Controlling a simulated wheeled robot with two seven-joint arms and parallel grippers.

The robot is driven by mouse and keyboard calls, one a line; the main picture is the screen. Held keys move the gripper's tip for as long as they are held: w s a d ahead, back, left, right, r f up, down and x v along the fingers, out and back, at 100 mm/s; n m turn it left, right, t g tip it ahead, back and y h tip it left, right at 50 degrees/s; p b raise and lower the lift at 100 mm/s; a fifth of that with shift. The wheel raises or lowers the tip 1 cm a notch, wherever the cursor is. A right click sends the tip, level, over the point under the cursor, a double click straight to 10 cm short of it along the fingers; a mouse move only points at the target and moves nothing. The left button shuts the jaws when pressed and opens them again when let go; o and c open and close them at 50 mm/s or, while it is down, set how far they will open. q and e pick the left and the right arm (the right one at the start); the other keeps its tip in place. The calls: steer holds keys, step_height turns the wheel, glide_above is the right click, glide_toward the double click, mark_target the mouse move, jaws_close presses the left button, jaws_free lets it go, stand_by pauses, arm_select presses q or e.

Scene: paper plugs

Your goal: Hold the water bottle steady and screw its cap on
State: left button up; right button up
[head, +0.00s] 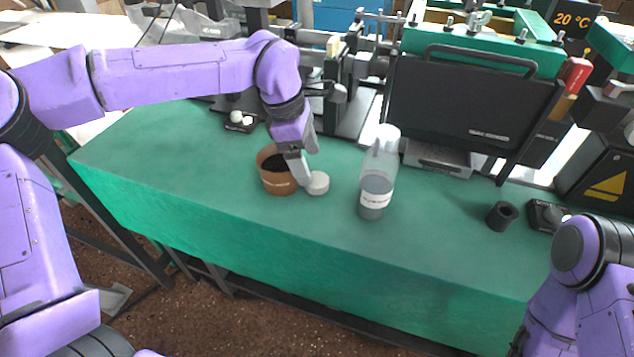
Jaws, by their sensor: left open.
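The water bottle (376,190) stands upright on the green table, right of centre. It is clear, with a white label, greyish contents low down and a pale top. A round whitish cap (318,184) lies on the table to the left of the bottle, apart from it. My left gripper (305,180) points down beside the cap, at its left edge. It is open; the gap between its fingers is hard to see, and I cannot tell if it touches the cap. My right arm shows at the lower right, but its gripper is out of view.
A brown pot (278,184) of dark soil stands just left of my left gripper. A black ring-shaped piece (502,216) and a small dark tray (546,215) are at the right. A black machine panel (470,105) rises behind the bottle. The table's front strip (330,225) is clear.

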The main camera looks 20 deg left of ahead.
mark_target(317, 179)
arm_select(q)
steer(key=x, duration=0.5)
steer(key=shift+w+b, duration=0.15)
steer(key=shift+b, duration=0.15)
steer(key=c, duration=1.1)
